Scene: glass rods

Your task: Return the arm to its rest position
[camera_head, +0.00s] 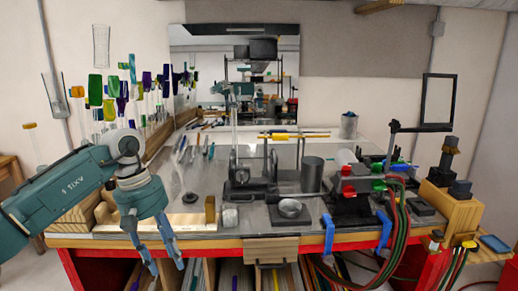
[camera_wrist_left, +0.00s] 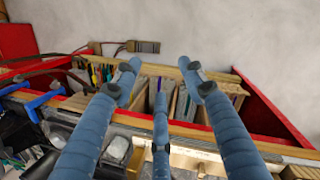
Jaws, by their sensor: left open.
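My left arm comes in from the left in the head view. Its gripper (camera_head: 163,252) hangs fingers down in front of the workbench's front edge, at the left part of the bench. In the left wrist view the gripper (camera_wrist_left: 160,72) has its blue fingers spread apart with nothing between them. Below and beyond the fingers lie the red bench edge and the shelf with upright sheets. My right gripper does not show in either view.
Blue clamps (camera_head: 328,234) grip the front edge. Upright sheets (camera_head: 240,275) fill the shelf below. Glass rods stand behind the arm.

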